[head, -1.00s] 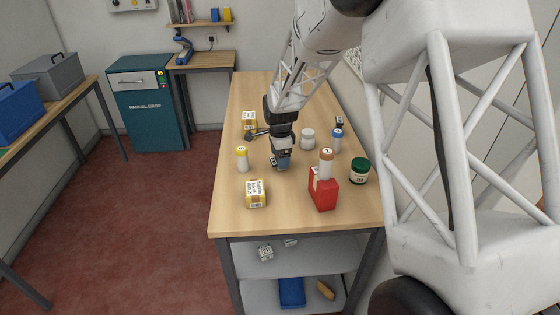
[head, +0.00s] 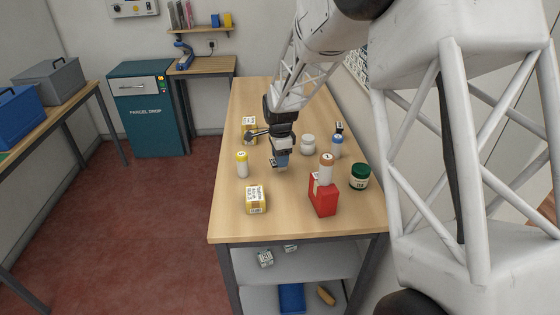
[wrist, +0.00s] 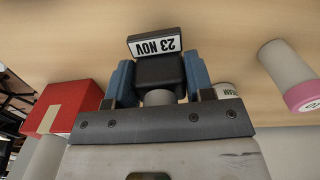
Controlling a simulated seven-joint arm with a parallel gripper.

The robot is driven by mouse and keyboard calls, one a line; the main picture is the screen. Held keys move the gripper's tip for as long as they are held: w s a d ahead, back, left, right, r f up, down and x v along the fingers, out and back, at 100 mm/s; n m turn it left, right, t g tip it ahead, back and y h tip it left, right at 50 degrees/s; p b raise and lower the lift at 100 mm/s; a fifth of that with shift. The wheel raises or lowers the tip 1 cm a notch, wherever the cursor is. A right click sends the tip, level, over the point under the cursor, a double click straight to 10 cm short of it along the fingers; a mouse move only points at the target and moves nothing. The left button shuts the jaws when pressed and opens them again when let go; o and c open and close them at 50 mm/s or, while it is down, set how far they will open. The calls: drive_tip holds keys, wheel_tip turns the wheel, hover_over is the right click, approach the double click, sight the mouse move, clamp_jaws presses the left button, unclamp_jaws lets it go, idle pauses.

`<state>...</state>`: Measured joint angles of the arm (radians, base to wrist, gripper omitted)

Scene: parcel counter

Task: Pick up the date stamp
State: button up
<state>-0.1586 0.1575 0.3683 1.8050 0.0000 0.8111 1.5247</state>
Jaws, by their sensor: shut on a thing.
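The date stamp (wrist: 155,45), with a black body and a white label reading "23 NOV", is between my blue fingers in the wrist view. My gripper (wrist: 160,80) is shut on its dark body, with a finger on each side. In the head view my gripper (head: 281,160) is over the middle of the wooden counter, pointing down. The stamp is small and mostly hidden by the fingers there. It appears slightly above the counter top.
A red box (head: 323,197), green-lidded jar (head: 359,177), white jar (head: 308,145) and blue-capped bottle (head: 336,147) stand to the right. Another yellow box (head: 249,125) is behind.

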drive_tip(key=shift+s+d+r, duration=0.1)
drive_tip(key=shift+s+r, duration=0.35)
drive_tip(key=shift+r, duration=0.4)
drive_tip(key=s+d+r, duration=0.1)
drive_tip(key=s+d, duration=0.1)
drive_tip(key=s, duration=1.3)
drive_tip(key=shift+d+r, duration=0.15)
drive_tip(key=shift+r, duration=0.1)
